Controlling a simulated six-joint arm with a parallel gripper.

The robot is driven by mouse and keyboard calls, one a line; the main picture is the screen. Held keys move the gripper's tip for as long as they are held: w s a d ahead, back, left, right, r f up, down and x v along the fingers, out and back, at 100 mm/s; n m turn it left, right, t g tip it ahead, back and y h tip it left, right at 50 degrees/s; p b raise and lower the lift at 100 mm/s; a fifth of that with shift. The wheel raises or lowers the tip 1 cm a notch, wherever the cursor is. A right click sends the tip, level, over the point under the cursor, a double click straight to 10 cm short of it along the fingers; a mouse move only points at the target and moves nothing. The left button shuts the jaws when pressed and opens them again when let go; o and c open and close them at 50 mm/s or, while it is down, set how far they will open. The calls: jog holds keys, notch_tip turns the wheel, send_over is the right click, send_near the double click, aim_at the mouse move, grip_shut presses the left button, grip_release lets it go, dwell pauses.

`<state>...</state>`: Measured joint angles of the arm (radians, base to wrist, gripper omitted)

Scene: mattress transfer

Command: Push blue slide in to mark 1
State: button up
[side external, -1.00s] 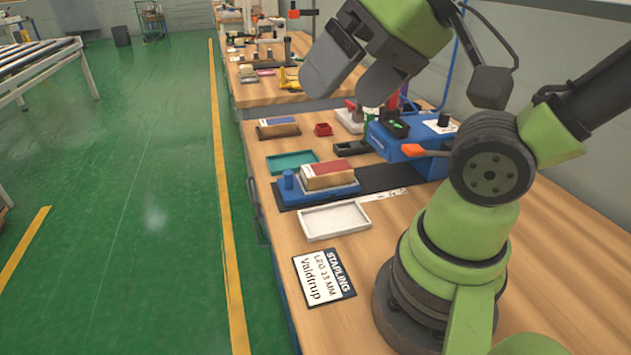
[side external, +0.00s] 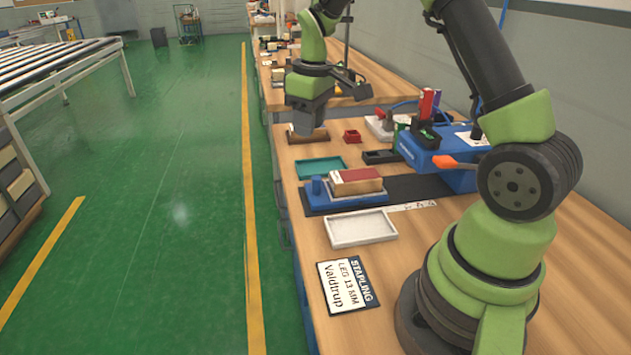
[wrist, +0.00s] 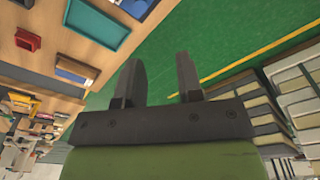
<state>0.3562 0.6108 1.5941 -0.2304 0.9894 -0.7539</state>
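The blue slide (side external: 318,204) lies on a black strip (side external: 405,188) on the bench, with a blue knob at its left end. A tan block with a dark red top (side external: 356,181) sits on it. A white strip with small marks (side external: 413,206) lies to its right; I cannot read which mark is 1. My gripper (side external: 308,122) points down at the far left of the bench, beyond the slide and apart from it. In the wrist view my gripper (wrist: 160,75) is open, with only green floor between its fingers. The slide does not clearly show there.
A teal tray (side external: 320,167), a red box (side external: 352,136), a white tray (side external: 360,228) and a blue stapling machine (side external: 428,155) stand around the slide. A label card (side external: 347,287) lies in front.

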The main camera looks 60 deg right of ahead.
jog(key=n+g, duration=0.1)
send_over(315, 177)
notch_tip(315, 177, down, 6)
jog(key=shift+f, duration=0.1)
notch_tip(315, 177, down, 9)
jog(key=shift+f, duration=0.2)
